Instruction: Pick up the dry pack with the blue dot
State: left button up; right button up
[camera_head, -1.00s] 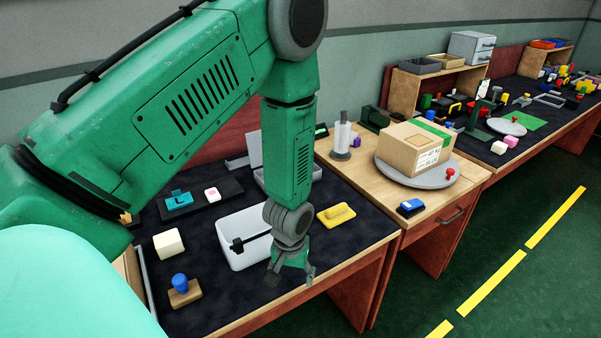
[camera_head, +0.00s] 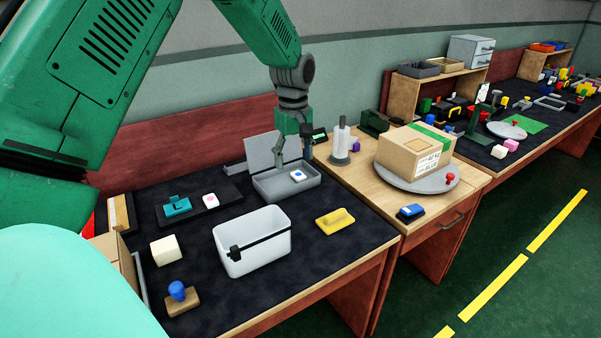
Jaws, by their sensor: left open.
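A small white pack with a blue dot (camera_head: 298,176) lies inside an open grey metal box (camera_head: 270,189) at the back of the dark-topped bench. The box's lid stands up behind it. My left gripper (camera_head: 292,157) is open and empty, pointing down over the back of the box, slightly behind and left of the pack. Whether its fingertips are below the rim is hard to tell. Another white pack with a red-pink dot (camera_head: 210,199) lies on a black plate to the left. My right gripper is not in view.
A white bin (camera_head: 254,252) with a black clip stands in front of the box. A yellow float (camera_head: 335,221), a teal tool (camera_head: 177,206), a cream block (camera_head: 166,249) and a blue-knobbed stamp (camera_head: 181,297) lie around it. A carton (camera_head: 414,150) sits on a turntable at right.

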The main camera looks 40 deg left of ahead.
aim_at(298, 175)
jog(key=i+j, duration=0.7)
jog(key=j, duration=0.2)
